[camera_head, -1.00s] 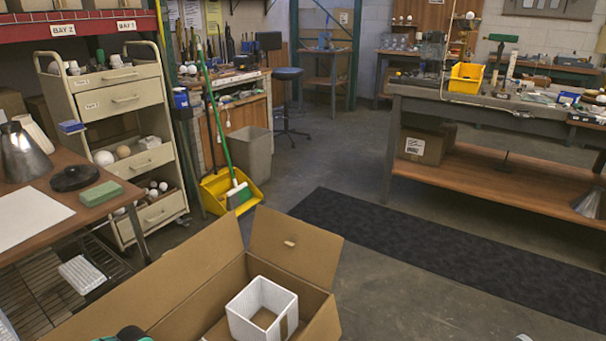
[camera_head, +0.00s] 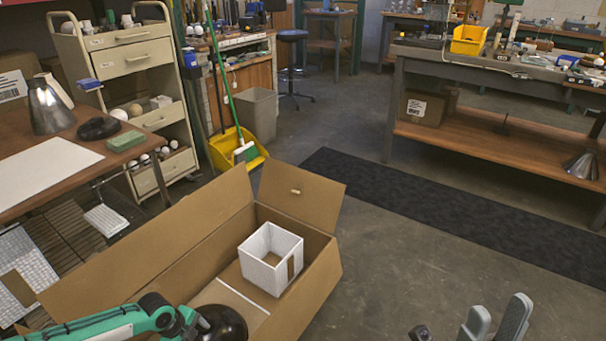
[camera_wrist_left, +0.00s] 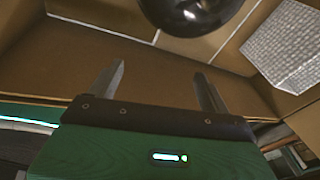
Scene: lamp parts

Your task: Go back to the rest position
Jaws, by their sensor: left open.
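My left gripper (camera_wrist_left: 160,72) shows in the left wrist view with its two fingers apart and nothing between them. It is near the brown cardboard box (camera_head: 205,222). A shiny black dome (camera_wrist_left: 195,12) lies ahead of the fingers; a black dome also shows in the head view (camera_head: 225,324) in the box's front part. A teal arm with dark joints (camera_head: 125,322) comes in from the lower left and partly overlaps it. My right gripper (camera_head: 495,322) is at the bottom right of the head view, over bare floor, its grey fingers apart and empty.
A white open-topped carton (camera_head: 270,258) stands inside the box. A wooden table (camera_head: 110,165) with a metal shade (camera_head: 48,108) is at the left. A drawer cart (camera_head: 125,60), a workbench (camera_head: 480,66) and a black mat (camera_head: 430,215) lie beyond. The floor right of the box is clear.

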